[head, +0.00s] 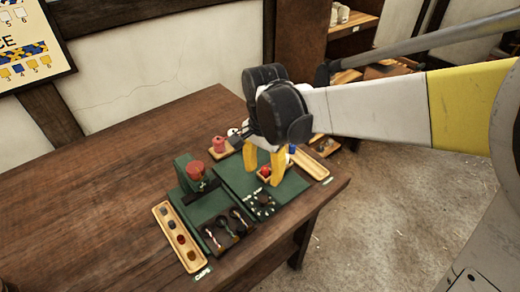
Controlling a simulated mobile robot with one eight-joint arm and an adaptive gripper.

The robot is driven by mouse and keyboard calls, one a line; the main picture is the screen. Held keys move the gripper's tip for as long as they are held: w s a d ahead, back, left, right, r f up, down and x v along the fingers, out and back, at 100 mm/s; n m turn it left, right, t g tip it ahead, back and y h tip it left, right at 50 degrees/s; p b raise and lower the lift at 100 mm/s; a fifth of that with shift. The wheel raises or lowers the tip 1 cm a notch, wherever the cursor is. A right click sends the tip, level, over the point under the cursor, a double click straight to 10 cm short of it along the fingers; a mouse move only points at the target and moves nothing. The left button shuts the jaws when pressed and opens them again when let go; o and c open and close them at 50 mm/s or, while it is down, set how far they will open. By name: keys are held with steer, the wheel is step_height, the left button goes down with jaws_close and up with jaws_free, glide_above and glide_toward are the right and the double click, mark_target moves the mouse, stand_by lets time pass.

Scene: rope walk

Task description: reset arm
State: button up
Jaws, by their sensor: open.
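My arm reaches in from the right. My gripper (264,170) has two yellow fingers pointing down over the right part of a wooden table (130,150). The fingers are apart, with nothing seen held between them. I cannot tell whether the fingertips touch anything. The gripper body hides part of the table's back edge.
Green mats (290,192) lie under the gripper. A green stand with a reddish-brown spool (195,170), a wooden tray of round caps (179,238) and a dark tray of small tools (229,230) stand nearby. The table's left side is clear.

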stand_by(0.3)
steer(key=s+d+r+n+t, duration=0.3)
steer(key=s+d+n, duration=0.1)
steer(key=s+d, duration=0.1)
steer(key=s+d+r+n+t, duration=0.3)
steer(key=s+d+n+t, duration=0.1)
steer(key=d, duration=0.4)
steer(key=shift+s+d, duration=0.25)
steer(key=shift+s, duration=0.65)
